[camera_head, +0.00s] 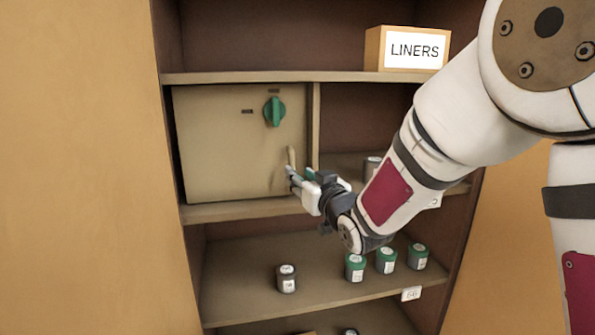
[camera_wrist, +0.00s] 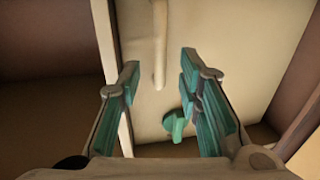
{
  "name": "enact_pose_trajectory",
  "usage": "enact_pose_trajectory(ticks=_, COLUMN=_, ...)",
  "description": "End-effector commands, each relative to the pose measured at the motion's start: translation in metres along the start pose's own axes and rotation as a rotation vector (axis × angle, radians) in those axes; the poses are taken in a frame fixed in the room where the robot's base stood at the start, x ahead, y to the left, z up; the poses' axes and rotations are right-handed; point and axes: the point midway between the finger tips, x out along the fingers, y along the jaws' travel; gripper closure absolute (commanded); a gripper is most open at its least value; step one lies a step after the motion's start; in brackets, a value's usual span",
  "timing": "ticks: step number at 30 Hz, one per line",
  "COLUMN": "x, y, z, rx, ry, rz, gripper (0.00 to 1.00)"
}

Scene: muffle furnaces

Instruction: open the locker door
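The locker door (camera_head: 235,150) is a beige panel in the middle shelf bay of the cabinet. It looks closed. It has a green knob (camera_head: 274,111) near its top and a pale upright bar handle (camera_head: 291,157) at its right edge. My gripper (camera_head: 291,173) is at the handle's lower end in the head view. In the wrist view my gripper (camera_wrist: 159,64) is open, its green-padded fingers apart. The handle (camera_wrist: 160,45) shows in line with the gap between them, with space on both sides. The green knob (camera_wrist: 174,124) also shows there. Contact with the handle is not visible.
A box labelled LINERS (camera_head: 407,49) stands on the top shelf. Several green-lidded jars (camera_head: 387,260) and a dark-lidded jar (camera_head: 287,278) stand on the shelf below. A divider (camera_head: 315,125) runs just right of the door. A large tan panel (camera_head: 85,170) is at the left.

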Motion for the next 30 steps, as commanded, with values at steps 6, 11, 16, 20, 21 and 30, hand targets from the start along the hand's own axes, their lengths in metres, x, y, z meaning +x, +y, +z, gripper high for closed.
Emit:
enact_pose_trajectory(ticks=6, x=0.028, y=0.000, z=0.000, rx=0.000, ry=-0.001, rz=0.000, gripper=0.68)
enact_pose_trajectory(ticks=11, x=0.036, y=0.000, z=0.000, rx=0.000, ry=-0.001, rz=0.001, gripper=0.68)
enact_pose_trajectory(ticks=16, x=0.037, y=0.000, z=0.000, rx=0.000, ry=0.000, rz=0.001, gripper=0.68)
enact_pose_trajectory(ticks=20, x=0.036, y=0.000, z=0.000, rx=0.000, ry=0.000, rz=0.001, gripper=0.75)
enact_pose_trajectory(ticks=21, x=0.036, y=0.000, z=0.000, rx=0.000, ry=0.000, rz=0.001, gripper=0.84)
enact_pose_trajectory(ticks=30, x=0.036, y=0.000, z=0.000, rx=0.001, ry=0.000, rz=0.000, gripper=1.00)
